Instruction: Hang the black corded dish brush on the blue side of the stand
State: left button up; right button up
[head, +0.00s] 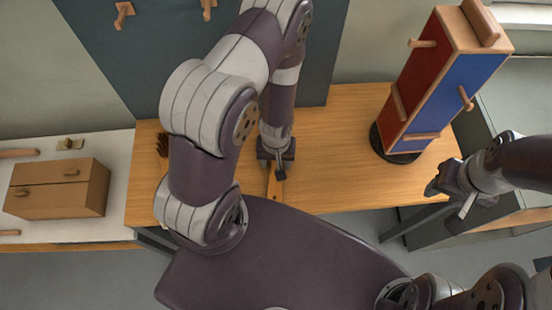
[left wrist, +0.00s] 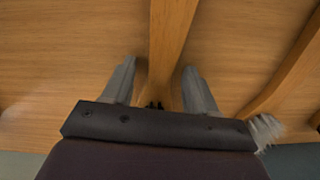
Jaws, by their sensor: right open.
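My left gripper (head: 275,166) is low over the wooden table. In the left wrist view its fingers (left wrist: 159,72) are apart, with a wooden handle (left wrist: 172,30) between them and gaps on both sides. The handle also shows in the head view (head: 274,187). A small dark bit shows at its near end; I cannot tell whether it is cord or bristle. The stand (head: 430,92) is upright at the table's right, with a red side and a blue side (head: 468,77) bearing wooden pegs. My right gripper (head: 449,199) is open and empty, right of the table's front edge.
A second wooden handle (left wrist: 285,75) with pale bristles (left wrist: 266,132) lies to the right in the left wrist view. Dark bristles (head: 162,146) show beside my left arm. A cardboard-brown box (head: 58,190) stands at left. The table (head: 340,150) is clear before the stand.

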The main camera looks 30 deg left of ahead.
pick_arm(q)
notch_tip(320, 180, up, 12)
notch_tip(320, 180, up, 5)
jog(key=m, duration=0.2)
send_over(275, 168)
jog(key=w, duration=0.2)
jog(key=shift+t, duration=0.3)
jog(key=shift+o, duration=0.4)
notch_tip(275, 168, up, 6)
jog(key=s+m, duration=0.2)
jog(key=shift+m+t, duration=0.4)
